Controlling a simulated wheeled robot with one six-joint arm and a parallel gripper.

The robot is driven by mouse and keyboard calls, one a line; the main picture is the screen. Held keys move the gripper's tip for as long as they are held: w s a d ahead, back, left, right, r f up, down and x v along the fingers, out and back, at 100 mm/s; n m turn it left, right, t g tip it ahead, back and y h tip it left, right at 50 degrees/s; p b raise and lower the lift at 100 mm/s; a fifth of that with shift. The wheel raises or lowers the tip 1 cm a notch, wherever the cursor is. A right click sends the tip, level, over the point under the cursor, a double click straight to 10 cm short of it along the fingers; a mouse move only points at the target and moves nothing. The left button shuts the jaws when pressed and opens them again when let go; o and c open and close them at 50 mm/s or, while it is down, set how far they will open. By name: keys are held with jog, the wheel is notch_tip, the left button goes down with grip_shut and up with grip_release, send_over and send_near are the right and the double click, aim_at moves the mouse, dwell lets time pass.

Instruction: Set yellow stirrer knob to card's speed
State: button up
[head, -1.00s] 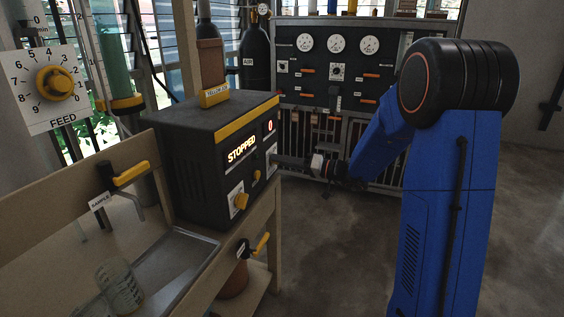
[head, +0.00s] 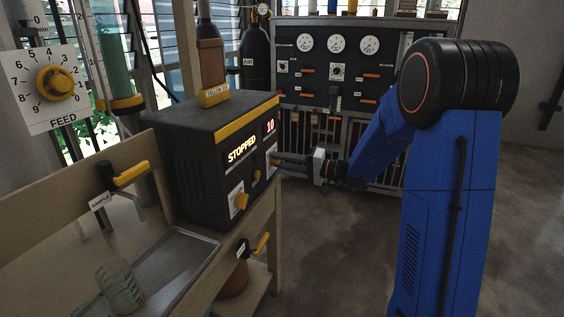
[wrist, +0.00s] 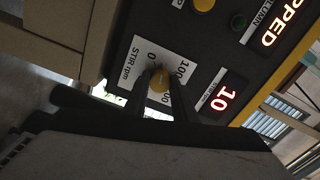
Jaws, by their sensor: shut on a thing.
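The stirrer knob is a round yellow knob (wrist: 160,82) on a white plate (wrist: 142,62) marked "STIR rpm", with 0 at one end and a number near 1000 at the other. My gripper (wrist: 161,78) is shut on it, one dark finger on each side. In the head view the gripper (head: 281,163) reaches the right part of the console front (head: 190,150), and the knob is mostly hidden there. The red display beside the knob (wrist: 222,98) reads 10; it also shows in the head view (head: 270,127).
The console's other display (head: 242,150) reads STOPPED. Another yellow knob (head: 241,201) is on its lower left front. A FEED dial (head: 55,83), a yellow-handled SAMPLE valve (head: 131,174) and a glass beaker (head: 120,288) are at left. A gauge panel (head: 338,70) stands behind; floor at right is clear.

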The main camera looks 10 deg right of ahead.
jog(key=m, duration=1.2)
dwell(0.5)
jog(key=o, duration=1)
jog(key=shift+o, duration=0.2)
jog(key=shift+d, duration=0.1)
jog(key=v, duration=1.7)
jog(key=shift+s, duration=0.15)
jog(key=shift+d, duration=0.1)
